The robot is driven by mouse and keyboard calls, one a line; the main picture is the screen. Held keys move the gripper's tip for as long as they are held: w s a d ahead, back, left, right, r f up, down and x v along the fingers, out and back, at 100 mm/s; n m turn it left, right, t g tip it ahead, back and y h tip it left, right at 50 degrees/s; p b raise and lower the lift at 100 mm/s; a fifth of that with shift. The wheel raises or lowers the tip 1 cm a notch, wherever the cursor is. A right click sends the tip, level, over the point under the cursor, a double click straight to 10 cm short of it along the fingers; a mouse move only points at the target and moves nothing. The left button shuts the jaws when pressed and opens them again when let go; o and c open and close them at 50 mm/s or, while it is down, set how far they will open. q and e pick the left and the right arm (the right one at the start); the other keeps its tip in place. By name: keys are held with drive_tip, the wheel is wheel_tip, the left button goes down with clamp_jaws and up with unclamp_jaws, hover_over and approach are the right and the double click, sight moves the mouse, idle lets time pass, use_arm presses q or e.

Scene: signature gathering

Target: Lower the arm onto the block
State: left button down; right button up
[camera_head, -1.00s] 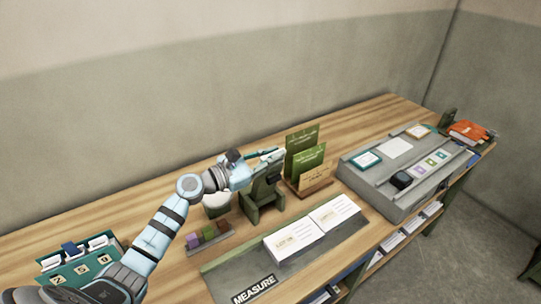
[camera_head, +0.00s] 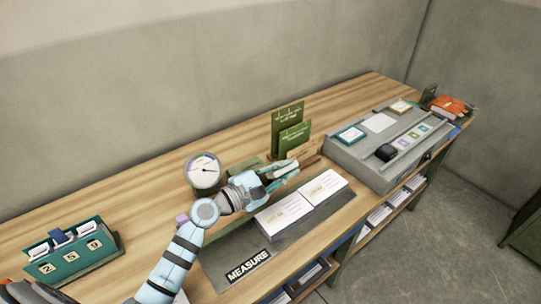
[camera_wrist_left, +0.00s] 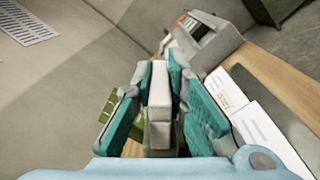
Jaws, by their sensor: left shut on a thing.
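My left gripper (camera_head: 284,173) reaches over the near side of the table, just behind two white paper blocks, a left one (camera_head: 284,213) and a right one (camera_head: 323,188). In the left wrist view, its teal fingers (camera_wrist_left: 157,78) are shut on a pale grey bar (camera_wrist_left: 159,92) with green below it. The bar seems to belong to a green device (camera_head: 245,167), mostly hidden behind my gripper in the head view. Whether the bar touches a block cannot be told. My right gripper is not in view.
A round dial (camera_head: 204,170) stands behind my wrist. A dark mat marked MEASURE (camera_head: 248,264) lies under the blocks. Green cards (camera_head: 288,125) stand behind my gripper. A grey console (camera_head: 345,150) is at right, a teal card box (camera_head: 72,250) at left.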

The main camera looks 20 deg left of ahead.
use_arm(q)
drive_tip(key=s+d+f+m+b, duration=0.3)
drive_tip(key=d+f+m+b, duration=0.2)
drive_tip(key=f+b, duration=0.4)
drive_tip(key=shift+d+f, duration=0.35)
drive_tip(key=shift+f, duration=0.95)
drive_tip(key=c, duration=1.9)
unclamp_jaws()
drive_tip(key=o, duration=0.3)
drive_tip(key=shift+w+f, duration=0.1)
drive_tip(key=shift+w, duration=0.1)
drive_tip(key=v, duration=1.2)
drive_tip(key=shift+d, duration=0.25)
